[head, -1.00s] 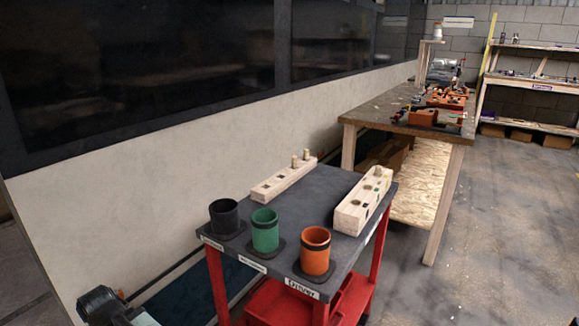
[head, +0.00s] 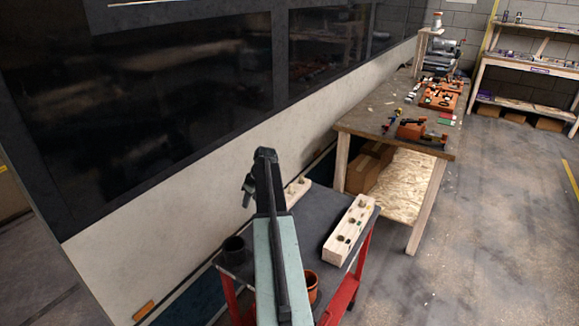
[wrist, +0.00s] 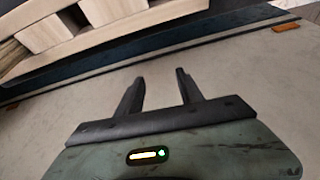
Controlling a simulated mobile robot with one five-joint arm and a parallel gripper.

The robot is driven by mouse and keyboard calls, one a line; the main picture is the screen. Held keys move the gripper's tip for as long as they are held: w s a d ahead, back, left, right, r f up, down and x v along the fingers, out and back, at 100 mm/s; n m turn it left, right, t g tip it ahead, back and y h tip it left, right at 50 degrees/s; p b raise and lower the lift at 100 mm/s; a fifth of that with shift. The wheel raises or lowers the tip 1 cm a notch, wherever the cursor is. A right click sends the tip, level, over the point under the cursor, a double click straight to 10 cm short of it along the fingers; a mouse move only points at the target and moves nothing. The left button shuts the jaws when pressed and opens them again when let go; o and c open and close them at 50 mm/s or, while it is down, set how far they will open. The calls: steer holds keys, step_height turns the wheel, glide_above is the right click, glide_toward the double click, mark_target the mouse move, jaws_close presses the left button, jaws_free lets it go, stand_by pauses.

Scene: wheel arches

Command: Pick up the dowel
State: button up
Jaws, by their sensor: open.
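Short wooden dowels (head: 301,181) stand upright in a pale wooden block (head: 298,191) at the back left of the dark cart top. My raised arm hides part of that block. A second, larger wooden block (head: 348,231) with round holes lies on the cart's right side. My gripper shows in the wrist view (wrist: 160,76) with its two dark fingers apart and nothing between them. In the head view it is up near the pale wall, left of the dowels and not touching them.
A black cup (head: 234,249) and an orange cup (head: 311,287) stand at the front of the cart (head: 312,208). My arm covers the space between them. A cluttered wooden workbench (head: 370,122) stands beyond. The floor (head: 480,230) at the right is clear.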

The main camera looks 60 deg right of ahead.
steer(key=m+h+p, duration=0.1)
steer(key=m+p, duration=0.1)
steer(key=p, duration=0.3)
glide_toward(291, 185)
steer(key=x, duration=0.3)
steer(key=b+x, duration=0.2)
steer(key=shift+d+f+b, duration=0.15)
steer(key=shift+f+b, duration=0.15)
steer(key=b+x, duration=0.5)
steer(key=shift+w+d+f, duration=0.1)
steer(key=shift+w+f, duration=0.05)
steer(key=shift+r, duration=0.2)
jaws_close()
